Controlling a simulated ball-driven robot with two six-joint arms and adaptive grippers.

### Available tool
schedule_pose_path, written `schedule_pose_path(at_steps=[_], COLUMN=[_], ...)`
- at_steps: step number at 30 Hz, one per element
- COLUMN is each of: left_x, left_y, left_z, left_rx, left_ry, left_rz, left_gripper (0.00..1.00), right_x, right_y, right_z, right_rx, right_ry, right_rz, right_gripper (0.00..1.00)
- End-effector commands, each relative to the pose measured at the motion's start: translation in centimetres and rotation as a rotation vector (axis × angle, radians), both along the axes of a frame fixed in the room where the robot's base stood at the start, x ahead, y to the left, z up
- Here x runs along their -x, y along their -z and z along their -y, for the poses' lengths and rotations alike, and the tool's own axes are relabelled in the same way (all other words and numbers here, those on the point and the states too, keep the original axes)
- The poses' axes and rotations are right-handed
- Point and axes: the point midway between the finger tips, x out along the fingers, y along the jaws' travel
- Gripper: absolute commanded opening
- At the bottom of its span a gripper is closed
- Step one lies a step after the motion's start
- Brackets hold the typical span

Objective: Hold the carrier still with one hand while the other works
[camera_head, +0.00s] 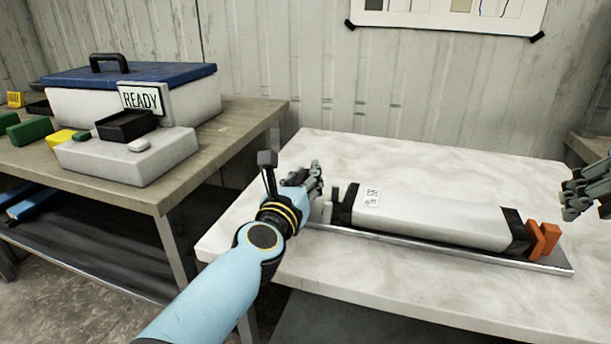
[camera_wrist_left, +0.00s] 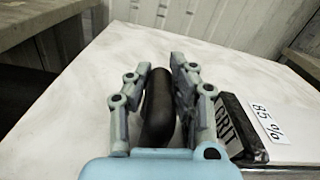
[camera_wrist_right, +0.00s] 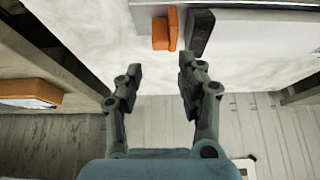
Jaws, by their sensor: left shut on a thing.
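The carrier (camera_head: 440,246) is a long metal tray lying on the pale table. A white core liner (camera_head: 430,210) with black end bands lies along it, a small label near its left end. Two orange blocks (camera_head: 542,240) stand at the carrier's right end; they also show in the right wrist view (camera_wrist_right: 165,30). My left gripper (camera_head: 316,180) is at the carrier's left end. In the left wrist view its fingers close on a dark rounded grip (camera_wrist_left: 158,108); its lower part is hidden. My right gripper (camera_wrist_right: 160,75) is open and empty, beyond the carrier's right end.
A side bench (camera_head: 225,133) at the left holds a blue-lidded white box (camera_head: 85,105), a READY sign (camera_head: 142,98), a black tray (camera_head: 126,125) and several coloured blocks. The pale table (camera_head: 400,165) is clear behind the carrier. A corrugated wall stands behind.

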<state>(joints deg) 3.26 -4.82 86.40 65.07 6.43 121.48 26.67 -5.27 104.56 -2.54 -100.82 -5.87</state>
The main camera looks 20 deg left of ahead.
Motion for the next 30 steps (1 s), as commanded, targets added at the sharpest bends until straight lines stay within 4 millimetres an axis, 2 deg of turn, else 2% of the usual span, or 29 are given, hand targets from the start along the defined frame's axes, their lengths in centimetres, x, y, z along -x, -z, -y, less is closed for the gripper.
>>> schedule_pose_path(at_steps=[1,9,13,17,21,24,27,30], left_x=[0.0,0.0,0.0,0.0,0.0,0.0,0.0,0.0], left_y=[0.1,0.1,0.1,0.1,0.1,0.1,0.1,0.1], left_z=[-0.1,-0.1,-0.1,-0.1,-0.1,-0.1,-0.1,-0.1], left_rx=[0.000,-0.001,-0.001,-0.001,-0.001,-0.001,-0.001,0.000], left_ry=[-0.002,-0.002,-0.002,-0.002,-0.002,-0.002,-0.002,-0.002], left_rz=[0.000,0.000,0.000,0.000,-0.001,0.000,-0.001,-0.001], left_gripper=[0.00,0.00,0.00,0.00,0.00,0.00,0.00,0.00], right_x=[0.0,0.0,-0.7,-2.5,-4.1,-4.1,-3.8,-3.3], right_y=[0.0,0.0,-0.4,-1.8,-3.8,-5.0,-6.1,-6.8], right_z=[0.0,0.0,-0.3,-3.6,-8.3,-10.6,-11.6,-11.2], right_rx=[0.000,0.000,-0.001,-0.105,-0.315,-0.496,-0.684,-0.873], right_ry=[0.000,0.000,-0.029,-0.151,-0.307,-0.376,-0.396,-0.364], right_rz=[0.000,0.000,0.038,0.155,0.317,0.419,0.502,0.569], right_gripper=[0.33,0.00,0.00,0.00,0.00,0.00,0.00,0.00])
